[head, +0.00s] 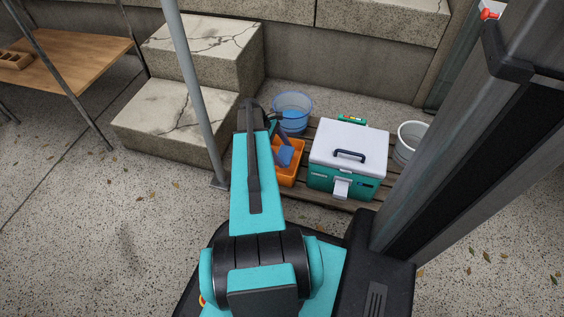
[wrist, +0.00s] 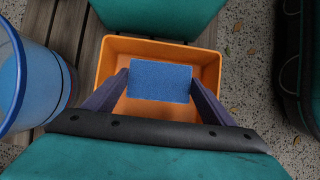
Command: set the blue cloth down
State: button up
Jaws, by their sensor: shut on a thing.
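The blue cloth (wrist: 161,82) is a small flat blue rectangle in the wrist view. My gripper (wrist: 158,88) is shut on it, with one dark finger at each side edge. The cloth is over the opening of an orange bin (wrist: 209,60); I cannot tell whether it touches the bin's floor. In the head view the cloth (head: 285,156) shows within the orange bin (head: 288,181), below my gripper (head: 284,144). My arm hides the bin's left part there.
A clear blue bucket (head: 293,112) stands behind the bin. A white-lidded teal cooler (head: 348,150) stands close on its right, with a white bucket (head: 409,142) beyond. All are on a slatted wooden pallet (head: 328,200). A grey pole (head: 193,90) and stone steps (head: 165,115) are left.

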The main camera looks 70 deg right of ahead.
aim_at(281, 157)
jog(key=shift+f, duration=0.3)
jog(key=shift+f+b, duration=1.25)
jog(key=shift+f, duration=1.2)
jog(key=shift+f, duration=0.1)
jog(key=o, duration=1)
jog(key=shift+p+v, duration=0.45)
jog(key=shift+v, duration=0.4)
jog(key=p+v, duration=0.5)
jog(key=v, duration=0.5)
jog(key=shift+w+r, duration=0.1)
jog(key=shift+r, duration=0.15)
